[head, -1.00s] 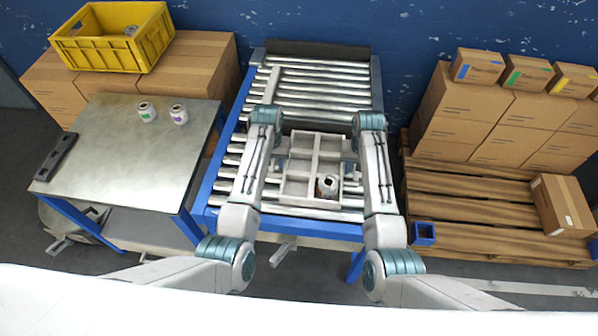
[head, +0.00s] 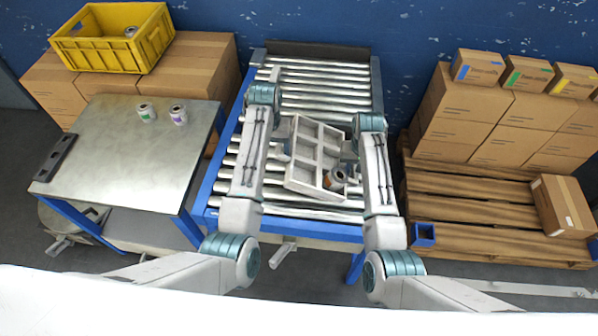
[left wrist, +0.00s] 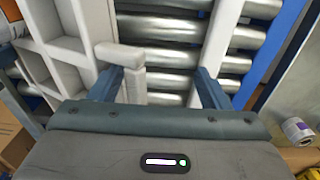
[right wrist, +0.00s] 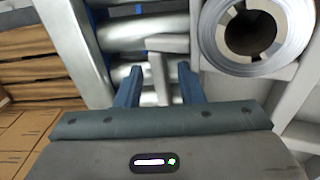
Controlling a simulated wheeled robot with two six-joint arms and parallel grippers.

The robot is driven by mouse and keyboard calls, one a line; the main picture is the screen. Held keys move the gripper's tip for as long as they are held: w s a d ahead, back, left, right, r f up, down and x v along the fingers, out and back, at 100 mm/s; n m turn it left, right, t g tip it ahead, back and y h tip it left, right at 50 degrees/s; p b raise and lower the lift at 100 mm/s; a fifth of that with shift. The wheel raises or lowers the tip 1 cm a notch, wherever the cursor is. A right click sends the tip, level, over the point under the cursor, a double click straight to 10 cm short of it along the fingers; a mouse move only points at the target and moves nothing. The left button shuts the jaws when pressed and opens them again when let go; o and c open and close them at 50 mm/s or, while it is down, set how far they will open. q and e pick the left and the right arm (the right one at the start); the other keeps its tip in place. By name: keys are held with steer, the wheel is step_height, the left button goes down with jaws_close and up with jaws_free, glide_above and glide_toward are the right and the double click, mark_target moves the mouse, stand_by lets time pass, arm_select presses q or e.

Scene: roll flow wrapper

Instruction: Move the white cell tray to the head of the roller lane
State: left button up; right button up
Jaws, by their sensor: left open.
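The white cell tray (head: 303,158), divided into several cells, sits askew over the roller lane between my two arms. It appears tilted. One silver roll with a dark core (head: 336,180) is at its lower right corner; it shows large in the right wrist view (right wrist: 252,33). My left gripper (left wrist: 156,76) is open beside the tray; a pale tab of the tray (left wrist: 124,56) is near its left finger, with rollers behind. My right gripper (right wrist: 160,70) has a pale T-shaped tab (right wrist: 158,72) between its fingers; whether they clamp it is unclear. The fingers are mostly hidden in the head view.
The roller lane (head: 318,89) is clear toward the back, ending at a dark plate. A metal-topped table (head: 130,165) on the left holds two small rolls and a black bar. A yellow crate (head: 98,50) stands behind it. Cartons and a wooden pallet (head: 460,207) are on the right.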

arm_select(q)
steer(key=shift+r, duration=2.4)
arm_select(e)
steer(key=o, duration=0.8)
steer(key=shift+r, duration=0.1)
step_height(320, 180, up, 12)
arm_select(q)
steer(key=shift+a, duration=0.1)
